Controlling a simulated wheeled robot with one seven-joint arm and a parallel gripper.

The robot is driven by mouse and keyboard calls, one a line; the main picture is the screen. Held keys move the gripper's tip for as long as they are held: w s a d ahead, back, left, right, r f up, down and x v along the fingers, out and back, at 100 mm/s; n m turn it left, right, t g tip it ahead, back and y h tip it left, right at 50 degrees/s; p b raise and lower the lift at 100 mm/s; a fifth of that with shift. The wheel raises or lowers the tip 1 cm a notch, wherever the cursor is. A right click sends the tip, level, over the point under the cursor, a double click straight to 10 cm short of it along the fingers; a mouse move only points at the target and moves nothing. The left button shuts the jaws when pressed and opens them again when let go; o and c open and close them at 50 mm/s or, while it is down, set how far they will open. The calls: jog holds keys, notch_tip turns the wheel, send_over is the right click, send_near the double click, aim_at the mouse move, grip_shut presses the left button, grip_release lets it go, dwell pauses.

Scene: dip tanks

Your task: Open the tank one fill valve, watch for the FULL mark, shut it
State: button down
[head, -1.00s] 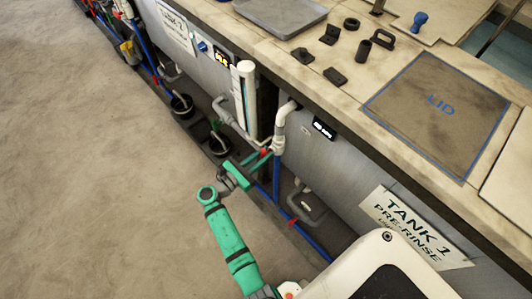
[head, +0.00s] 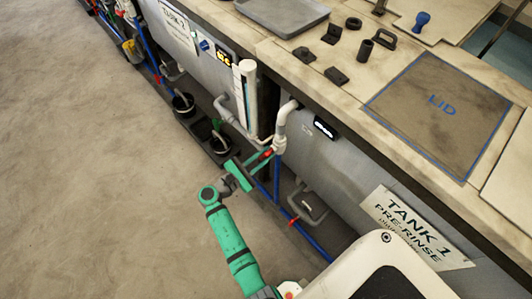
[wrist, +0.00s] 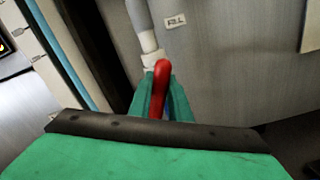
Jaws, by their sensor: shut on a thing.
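The tank one fill valve has a red handle (wrist: 161,80), which sits between the two green fingers of my gripper (wrist: 160,95) in the wrist view. My gripper is shut on this handle. In the head view my gripper (head: 262,158) reaches the valve on the grey fill pipe (head: 281,128) at the tank's left end. A small FILL label (wrist: 175,21) is beside the pipe. Tank one (head: 325,165) carries a sign (head: 415,225) reading TANK 1 PRE-RINSE. A small dark display (head: 324,128) is on its front, too small to read. No FULL mark is readable.
A white vertical tube (head: 246,92) stands left of the pipe. Blue pipes and black buckets (head: 183,104) line the tank base. A blue-outlined LID area (head: 437,110) and several dark parts lie on the counter. The floor at left is clear.

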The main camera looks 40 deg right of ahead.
jog(key=m, duration=0.6)
jog(key=shift+s+f, duration=0.15)
jog(key=shift+f, duration=0.1)
jog(key=m, duration=0.3)
jog(key=shift+a+f, duration=0.1)
jog(key=shift+m, duration=0.8)
jog(key=shift+f+m, duration=0.15)
jog(key=shift+m, duration=0.95)
jog(key=shift+s, duration=0.1)
jog(key=c, duration=1.6)
grip_release()
jog(key=shift+c, duration=0.2)
